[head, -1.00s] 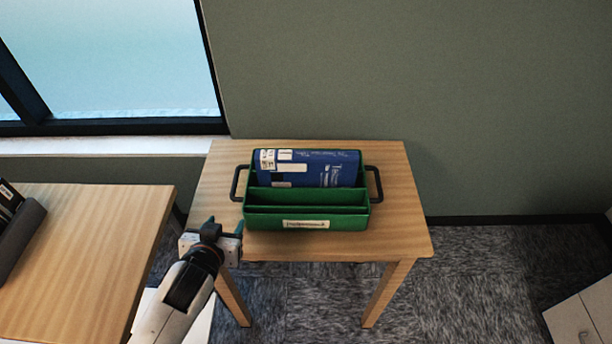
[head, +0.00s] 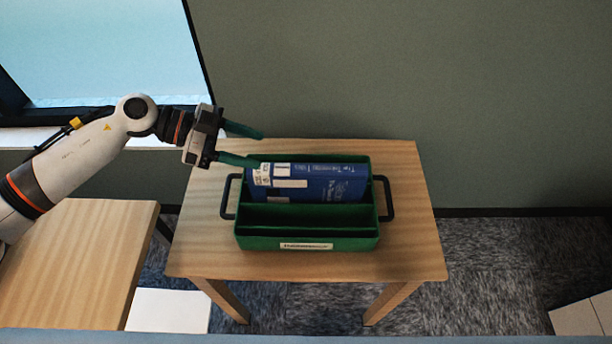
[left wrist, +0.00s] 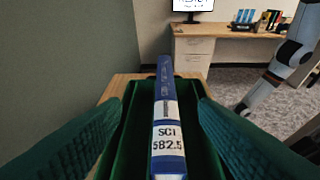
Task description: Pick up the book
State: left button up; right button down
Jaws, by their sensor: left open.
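A blue book (head: 325,183) with white labels stands in the back compartment of a green tray with black side handles (head: 300,230). In the left wrist view the book's spine (left wrist: 166,115) faces me and reads "SCI 582.5". My right gripper does not show in the head view; an arm link stands at the right of the left wrist view.
The tray sits on a small wooden table (head: 410,240) with free top around it. Another wooden table (head: 80,260) is at the left. A wall and a window are behind. A desk with a monitor (left wrist: 193,5) stands far off in the left wrist view.

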aim_at(301, 168)
pick_arm(q)
jog(key=shift+a+f, duration=0.25)
jog(key=shift+y, duration=0.3)
jog(key=p+x, duration=0.1)
jog(key=x, duration=0.4)
jog(key=shift+s+d, duration=0.15)
jog(key=shift+d+f, duration=0.3)
jog(key=shift+d, duration=0.2)
jog(key=shift+d+f+p, duration=0.1)
jog(key=shift+d+p, duration=0.25)
jog(key=shift+p, duration=0.05)
jog(key=x, duration=0.2)
jog(key=p+x, duration=0.1)
jog(key=shift+s+d, duration=0.25)
jog(key=shift+d, duration=0.15)
jog(key=shift+d+f, duration=0.15)
jog(key=shift+d, duration=0.2)
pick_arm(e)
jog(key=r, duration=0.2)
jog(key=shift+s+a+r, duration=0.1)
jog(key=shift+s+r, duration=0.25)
pick_arm(q)
jog(key=shift+a, duration=0.1)
jog(key=shift+c, duration=0.2)
